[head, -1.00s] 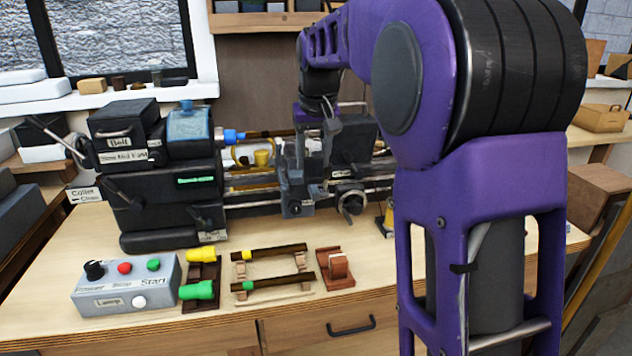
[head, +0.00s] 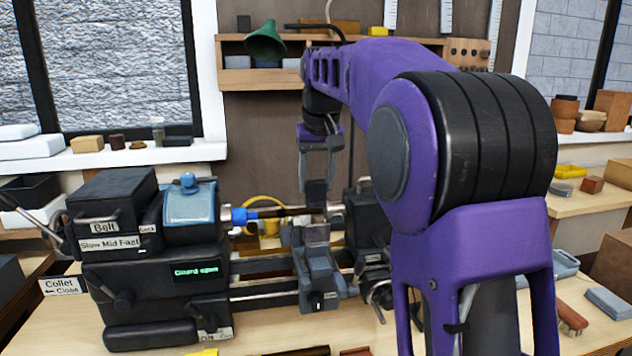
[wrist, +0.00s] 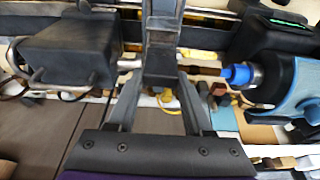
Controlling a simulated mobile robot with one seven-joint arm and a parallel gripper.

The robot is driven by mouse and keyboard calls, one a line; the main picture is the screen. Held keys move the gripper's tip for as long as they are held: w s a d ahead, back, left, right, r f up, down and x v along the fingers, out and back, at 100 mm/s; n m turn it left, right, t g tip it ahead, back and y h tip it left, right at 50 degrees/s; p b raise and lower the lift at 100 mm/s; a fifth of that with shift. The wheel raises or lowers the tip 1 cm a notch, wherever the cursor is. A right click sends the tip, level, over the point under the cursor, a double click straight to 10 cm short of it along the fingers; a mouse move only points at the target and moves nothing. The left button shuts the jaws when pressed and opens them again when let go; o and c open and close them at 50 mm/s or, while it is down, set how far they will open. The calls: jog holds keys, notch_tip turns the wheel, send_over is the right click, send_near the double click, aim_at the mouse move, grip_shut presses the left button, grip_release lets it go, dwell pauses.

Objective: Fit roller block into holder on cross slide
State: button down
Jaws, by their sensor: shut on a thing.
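My gripper (head: 318,172) hangs pointing down above the lathe's cross slide. It is shut on the dark grey roller block (head: 317,193), which is also between the fingers in the wrist view (wrist: 161,60). The block's rollers cannot be made out. The grey cross slide (head: 318,278) sits on the lathe rails, with the holder (head: 313,235) at its top. The block appears upright and a little above the holder, apart from it. The fingers and block partly hide the holder in the wrist view.
A dark rod in the blue collet (head: 240,216) runs behind the block, level with its lower end. The headstock (head: 145,265) stands left and the dark tailstock (head: 360,215) right. A green lamp shade (head: 265,45) hangs by the back shelf.

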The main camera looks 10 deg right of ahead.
aim_at(317, 205)
notch_tip(317, 205, down, 2)
jog(key=shift+s+f, duration=0.1)
jog(key=shift+s, duration=0.05)
jog(key=shift+f, duration=1.5)
jog(key=shift+f+b, duration=0.85)
jog(key=shift+f, duration=0.4)
dwell(0.7)
jog(key=shift+c, duration=1.1)
grip_release()
